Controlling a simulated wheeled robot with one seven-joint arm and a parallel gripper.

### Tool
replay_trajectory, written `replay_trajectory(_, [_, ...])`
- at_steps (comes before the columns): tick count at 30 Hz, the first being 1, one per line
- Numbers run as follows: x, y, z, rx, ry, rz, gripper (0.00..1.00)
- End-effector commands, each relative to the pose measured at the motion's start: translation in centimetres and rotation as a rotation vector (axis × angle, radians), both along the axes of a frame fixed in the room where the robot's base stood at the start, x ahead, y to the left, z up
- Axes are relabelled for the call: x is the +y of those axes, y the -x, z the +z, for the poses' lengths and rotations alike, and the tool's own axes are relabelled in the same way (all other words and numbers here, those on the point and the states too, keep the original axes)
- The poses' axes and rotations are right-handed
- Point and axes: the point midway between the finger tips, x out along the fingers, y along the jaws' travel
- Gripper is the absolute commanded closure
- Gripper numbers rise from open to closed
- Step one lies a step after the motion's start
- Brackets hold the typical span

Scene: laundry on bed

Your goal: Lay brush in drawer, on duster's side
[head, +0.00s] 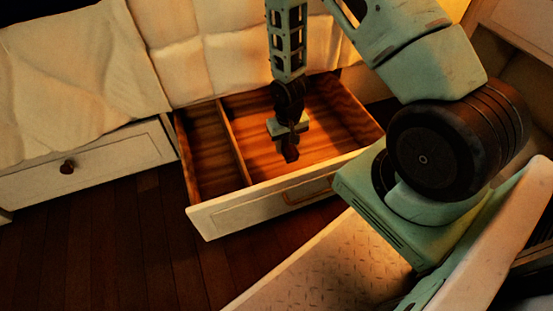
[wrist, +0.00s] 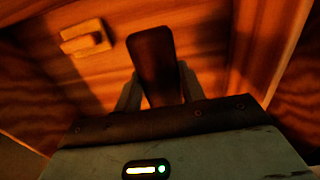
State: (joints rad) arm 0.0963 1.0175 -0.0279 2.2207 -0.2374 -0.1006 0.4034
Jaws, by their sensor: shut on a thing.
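The drawer (head: 250,210) is open, with a divider (head: 235,148) between a narrow left compartment and a wide right one. My gripper (head: 291,140) points down over the wide right compartment and is shut on the dark brush (head: 291,152). In the wrist view the brush (wrist: 153,55) stands out between my fingers (wrist: 158,92). A small tan block with a dark notch (wrist: 85,37), perhaps the duster, lies on the wooden floor at the upper left of the wrist view. I cannot make it out in the head view. The brush's height above the drawer floor is unclear.
A bed with pale bedding (head: 80,90) stands behind the drawer. The drawer's walls and divider surround my gripper. The narrow left compartment (head: 208,155) looks empty, and bare floor shows around my gripper.

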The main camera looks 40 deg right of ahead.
Motion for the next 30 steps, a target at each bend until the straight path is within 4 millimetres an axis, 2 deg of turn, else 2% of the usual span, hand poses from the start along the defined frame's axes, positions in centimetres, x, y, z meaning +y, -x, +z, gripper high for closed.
replay_trajectory(5, [0.0, 0.1, -2.1, 0.002, -0.001, -0.003, 0.88])
replay_trajectory(12, [0.0, 0.1, -6.4, 0.001, 0.0, -0.001, 0.88])
replay_trajectory(17, [0.0, 0.1, -7.5, 0.001, 0.0, -0.002, 0.88])
replay_trajectory(22, [0.0, 0.1, -10.0, 0.001, 0.0, -0.001, 0.88])
replay_trajectory(25, [0.0, 0.1, -10.7, 0.001, 0.0, -0.001, 0.88])
replay_trajectory(30, [0.0, 0.0, -10.4, 0.0, 0.0, -0.002, 0.88])
